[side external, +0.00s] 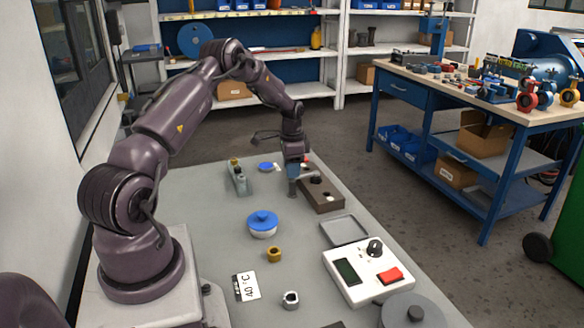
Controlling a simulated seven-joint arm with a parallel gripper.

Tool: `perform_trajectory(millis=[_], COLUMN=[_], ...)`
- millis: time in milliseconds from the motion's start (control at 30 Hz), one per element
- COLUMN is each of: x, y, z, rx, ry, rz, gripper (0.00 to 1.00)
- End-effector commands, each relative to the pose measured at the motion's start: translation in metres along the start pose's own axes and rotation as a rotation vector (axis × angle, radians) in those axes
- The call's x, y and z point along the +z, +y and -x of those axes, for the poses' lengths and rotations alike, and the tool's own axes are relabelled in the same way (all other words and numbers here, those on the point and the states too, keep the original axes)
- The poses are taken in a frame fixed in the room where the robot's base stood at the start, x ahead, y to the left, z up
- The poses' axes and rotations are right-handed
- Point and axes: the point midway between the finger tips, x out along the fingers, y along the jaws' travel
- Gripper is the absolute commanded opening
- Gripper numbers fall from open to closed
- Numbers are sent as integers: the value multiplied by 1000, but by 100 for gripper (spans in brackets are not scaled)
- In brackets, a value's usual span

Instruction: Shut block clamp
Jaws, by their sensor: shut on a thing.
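A dark brown block (327,207) lies on the grey table's far right part, with round dark openings and a white piece on its top. I take it for the block clamp. A short grey lever-like part (311,178) reaches over its top from beside my gripper. My gripper (294,189) points down at the block's left side, its jaws closed on what looks like this lever. The fingertips are small and partly merge with the block, so the exact hold is hard to see.
A grey-green fixture (241,182) and a small blue disc (265,166) stand left of the block. Nearer are a blue-lidded bowl (263,220), brass nut (274,254), steel nut (290,299), empty tray (345,231), white control box (363,286) and grey round lid (415,311).

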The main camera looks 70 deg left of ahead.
Motion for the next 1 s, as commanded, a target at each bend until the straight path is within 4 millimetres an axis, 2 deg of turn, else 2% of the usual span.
perform_trajectory(millis=[533,567,633,667,1000], x=[0,0,0,0,0], y=[0,0,0,0,0], z=[2,2,1,1,5], rx=[-1,-1,-1,-1,-1], ry=[0,0,0,0,1], rz=[-25,-25,-24,-24,-22], gripper=[0,42,58,61,61])
